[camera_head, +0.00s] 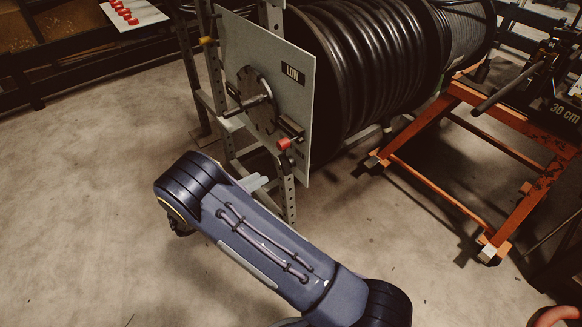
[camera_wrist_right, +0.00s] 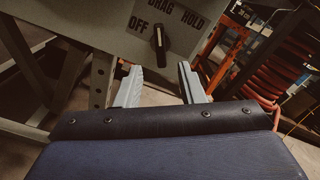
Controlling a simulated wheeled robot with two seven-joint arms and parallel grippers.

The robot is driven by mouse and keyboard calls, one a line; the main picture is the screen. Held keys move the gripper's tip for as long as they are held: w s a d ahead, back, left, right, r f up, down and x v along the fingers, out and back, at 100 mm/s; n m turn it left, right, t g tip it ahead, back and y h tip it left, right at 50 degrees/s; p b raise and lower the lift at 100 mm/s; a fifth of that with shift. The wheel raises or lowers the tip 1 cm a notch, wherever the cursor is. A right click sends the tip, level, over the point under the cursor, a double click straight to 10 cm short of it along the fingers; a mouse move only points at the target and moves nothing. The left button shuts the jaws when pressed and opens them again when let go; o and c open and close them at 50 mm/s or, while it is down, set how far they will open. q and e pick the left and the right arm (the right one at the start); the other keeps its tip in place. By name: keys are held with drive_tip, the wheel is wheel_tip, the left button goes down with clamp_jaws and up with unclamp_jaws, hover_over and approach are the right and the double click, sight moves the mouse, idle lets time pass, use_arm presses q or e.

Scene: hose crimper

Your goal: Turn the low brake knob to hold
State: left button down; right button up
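The brake knob (camera_wrist_right: 158,45) is a black bar knob with a white line on a grey plate (camera_wrist_right: 195,42) in the right wrist view. OFF is printed to its left, DRAG above it and HOLD to its right. Its white line points up, roughly towards DRAG. My right gripper (camera_wrist_right: 160,82) is open and empty, its two pale fingers apart below the knob and not around it. In the head view, its fingers (camera_head: 253,183) show partly past my wrist, and the knob cannot be made out. My left gripper is not in view.
A grey panel (camera_head: 235,50) marked LOW, with a hub and a red-tipped crank handle (camera_head: 284,143), stands before a large black hose reel (camera_head: 365,60). A perforated upright (camera_head: 288,195) is close to my right gripper. An orange frame (camera_head: 440,185) stands right. Floor at left is clear.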

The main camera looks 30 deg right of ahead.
sight(287, 164)
drive_tip(key=d+b, duration=0.2)
drive_tip(key=d, duration=0.5)
drive_tip(key=shift+w+d, duration=0.25)
drive_tip(key=shift+d, duration=0.1)
drive_tip(key=shift+c, duration=0.3)
clamp_jaws()
